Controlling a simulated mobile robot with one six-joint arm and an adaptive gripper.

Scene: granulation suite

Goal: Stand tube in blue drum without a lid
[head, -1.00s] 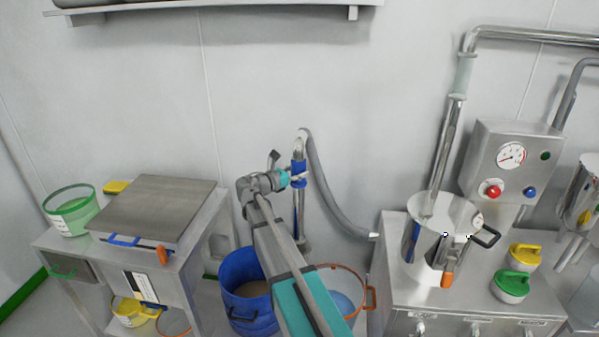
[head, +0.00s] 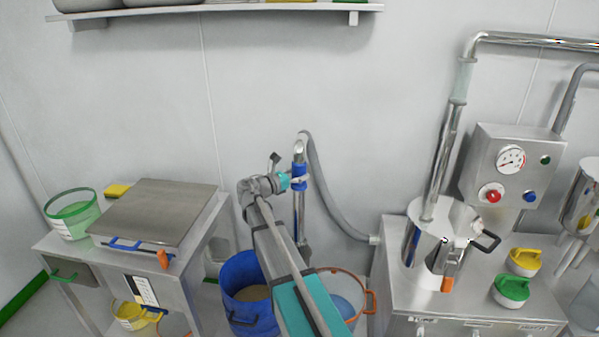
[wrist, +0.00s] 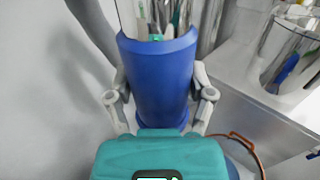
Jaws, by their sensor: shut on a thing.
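The tube is a steel suction lance with a blue sleeve (head: 300,176) and a grey hose (head: 326,190) at its top. My gripper (head: 293,181) is shut on the blue sleeve and holds the tube upright near the wall. In the wrist view both fingers clasp the sleeve (wrist: 158,85) from its sides. The tube's lower end shows behind my arm, right of the blue drum's rim. The lidless blue drum (head: 236,308) stands on the floor, left of my arm, with pale material inside. My arm hides its right side.
A clear drum with an orange rim (head: 352,272) stands right of the blue one, partly behind my arm. A steel table (head: 205,235) is at left. A steel cabinet (head: 400,300) with a vessel (head: 425,212) stands at right. The hose runs to the cabinet's side.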

